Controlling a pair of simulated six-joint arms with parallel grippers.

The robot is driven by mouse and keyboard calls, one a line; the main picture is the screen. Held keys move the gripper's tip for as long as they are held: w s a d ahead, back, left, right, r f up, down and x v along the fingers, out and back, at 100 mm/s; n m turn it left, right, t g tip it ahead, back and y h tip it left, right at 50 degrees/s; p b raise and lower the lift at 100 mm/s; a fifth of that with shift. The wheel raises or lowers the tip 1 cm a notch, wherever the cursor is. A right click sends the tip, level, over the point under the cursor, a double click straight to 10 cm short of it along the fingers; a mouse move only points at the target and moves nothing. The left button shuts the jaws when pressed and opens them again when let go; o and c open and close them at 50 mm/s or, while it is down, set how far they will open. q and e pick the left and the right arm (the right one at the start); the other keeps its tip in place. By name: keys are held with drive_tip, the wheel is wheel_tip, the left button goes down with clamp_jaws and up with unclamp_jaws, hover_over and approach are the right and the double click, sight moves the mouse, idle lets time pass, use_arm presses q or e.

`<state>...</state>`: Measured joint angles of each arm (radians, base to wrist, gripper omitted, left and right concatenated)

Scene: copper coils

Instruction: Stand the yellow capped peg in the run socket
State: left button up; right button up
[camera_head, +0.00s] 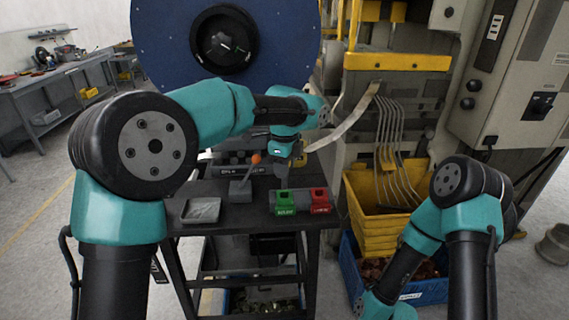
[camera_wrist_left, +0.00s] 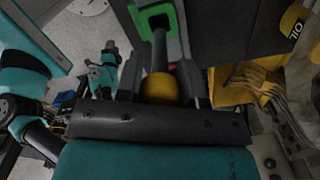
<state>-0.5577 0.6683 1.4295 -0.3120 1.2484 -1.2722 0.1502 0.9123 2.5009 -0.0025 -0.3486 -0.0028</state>
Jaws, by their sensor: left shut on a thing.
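My left gripper (camera_head: 292,160) hangs above the table, just over the socket blocks, and is shut on the yellow capped peg. In the left wrist view the peg's yellow cap (camera_wrist_left: 160,89) lies between the fingers, its dark shaft (camera_wrist_left: 158,50) pointing at the green socket block (camera_wrist_left: 143,20). The shaft tip overlaps the block's opening; I cannot tell whether it is inside. The green block (camera_head: 285,202) stands left of a red block (camera_head: 320,201); their labels are too small to read. My right gripper appears small in the left wrist view (camera_wrist_left: 110,50); its jaw state is unclear.
A grey tray (camera_head: 201,211) lies on the dark table's left front. A grey block with an orange-knobbed lever (camera_head: 256,158) stands close left of my left gripper. A yellow bin (camera_head: 378,222) with copper strips stands right of the table, above a blue bin (camera_head: 429,293).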

sight(285, 189)
use_arm(q)
drive_tip(key=shift+f, duration=2.7)
drive_tip(key=o, duration=1)
wheel_tip(285, 189, up, 17)
drive_tip(key=shift+r, duration=0.2)
